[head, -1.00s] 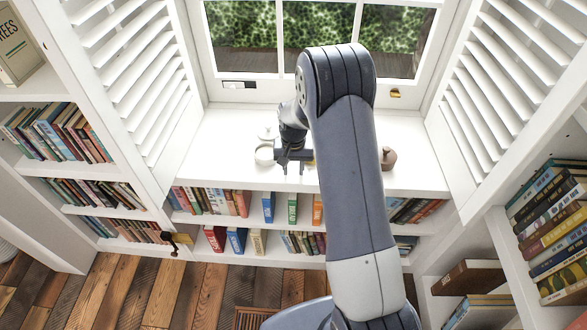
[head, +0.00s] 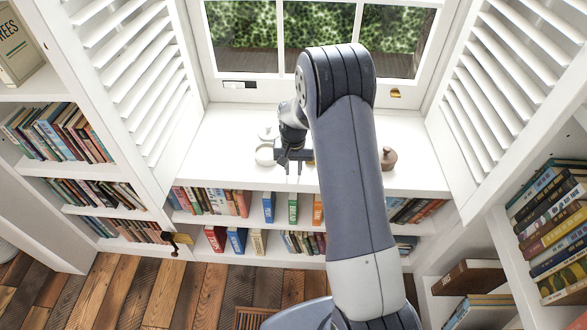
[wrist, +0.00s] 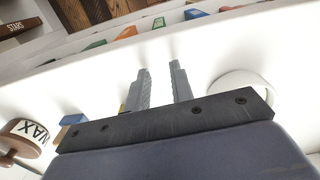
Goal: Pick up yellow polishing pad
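My gripper (head: 294,168) is over the front part of the white window-seat top, seen in the head view. In the wrist view, its two fingers (wrist: 159,68) stand apart with only white surface between them, so it is open and empty. A small yellow sliver (wrist: 123,107) shows just left of the left finger in the wrist view. It may be the yellow polishing pad, but the finger and gripper body hide most of it.
A white ring-shaped dish (wrist: 243,80) is right of the fingers. A WAX tin (wrist: 27,132) and a blue block (wrist: 73,119) are left. A brown pot (head: 389,159) stands right of my arm. The white top (head: 225,145) is clear at left; books fill the shelves below.

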